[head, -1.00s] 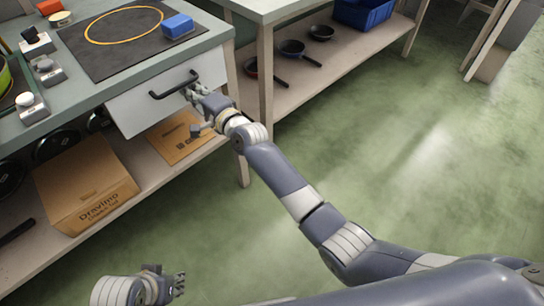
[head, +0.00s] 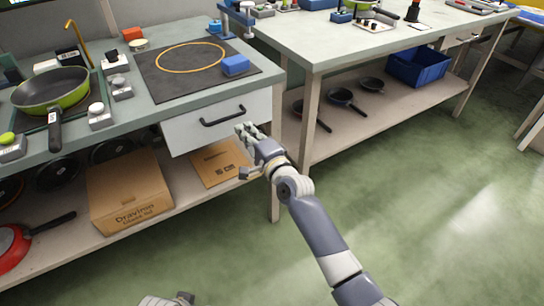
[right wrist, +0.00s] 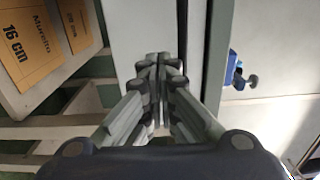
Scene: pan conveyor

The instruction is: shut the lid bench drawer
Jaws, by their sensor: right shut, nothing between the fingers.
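The drawer (head: 235,128) is under the left bench's top, with a white front and a black bar handle (head: 222,116). My right gripper (head: 241,129) is shut and empty, just in front of the drawer's right part, below and right of the handle. In the right wrist view its closed fingers (right wrist: 160,60) point at the white drawer front (right wrist: 135,28); contact is unclear. My left gripper (head: 184,298) is mostly cut off at the bottom edge.
The bench top (head: 140,115) holds a green pan (head: 52,90), a dark mat (head: 160,83) and a blue block (head: 236,65). Cardboard boxes (head: 130,195) sit on the shelf below. A second bench (head: 350,50) stands at the right. The green floor is open.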

